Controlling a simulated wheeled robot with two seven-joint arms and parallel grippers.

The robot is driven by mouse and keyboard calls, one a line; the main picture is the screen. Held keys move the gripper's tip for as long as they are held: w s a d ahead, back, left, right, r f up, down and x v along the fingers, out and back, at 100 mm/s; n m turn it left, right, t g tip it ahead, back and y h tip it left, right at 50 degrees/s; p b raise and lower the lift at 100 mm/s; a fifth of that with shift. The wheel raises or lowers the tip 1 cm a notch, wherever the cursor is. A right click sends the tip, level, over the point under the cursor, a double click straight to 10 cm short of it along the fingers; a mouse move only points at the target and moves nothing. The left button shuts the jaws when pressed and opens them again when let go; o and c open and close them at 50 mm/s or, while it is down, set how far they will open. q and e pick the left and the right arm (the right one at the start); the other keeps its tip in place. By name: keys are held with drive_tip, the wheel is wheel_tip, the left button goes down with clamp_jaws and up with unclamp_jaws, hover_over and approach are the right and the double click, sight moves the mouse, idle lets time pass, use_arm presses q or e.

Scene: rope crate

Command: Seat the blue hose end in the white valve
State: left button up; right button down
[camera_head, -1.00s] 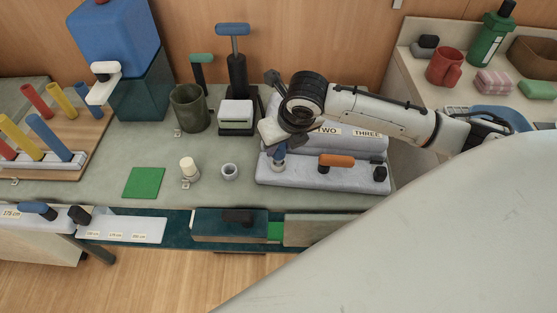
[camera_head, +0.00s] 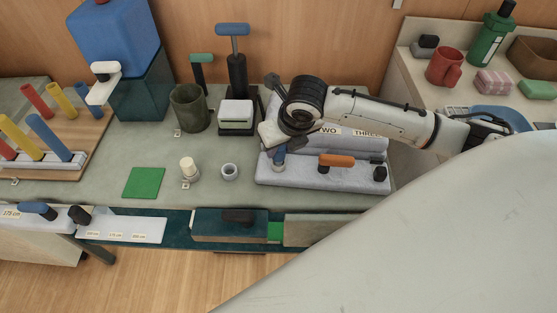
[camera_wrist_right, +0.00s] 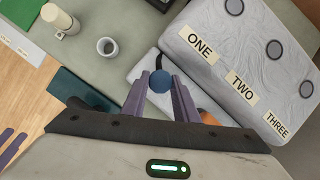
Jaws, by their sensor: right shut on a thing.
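My right gripper (camera_wrist_right: 160,88) has its purple fingers closed around a round blue piece (camera_wrist_right: 161,82), which I take for the blue hose end. In the head view the blue piece (camera_head: 279,158) shows below the wrist, just over the left end of the low grey block (camera_head: 330,179). Whether it touches the block is hidden. A cream-white upright cylinder (camera_head: 187,167) and a short whitish ring (camera_head: 230,172) stand to its left. I cannot tell which piece is the white valve. Two purple finger-like bars (camera_wrist_right: 12,146) at the wrist view's left edge may be my left gripper.
The grey panel (camera_wrist_right: 230,60) labelled ONE, TWO and THREE rises behind the low block. An orange handle (camera_head: 337,160) and a black knob (camera_head: 380,173) are close on the right. A green square (camera_head: 144,182) lies left, with bare counter around it.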

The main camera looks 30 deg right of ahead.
drive_tip(key=shift+f, duration=1.05)
idle(0.6)
drive_tip(key=c, duration=1.3)
unclamp_jaws()
drive_tip(key=shift+r, duration=0.1)
drive_tip(key=v, duration=1)
drive_tip(key=shift+p, duration=0.35)
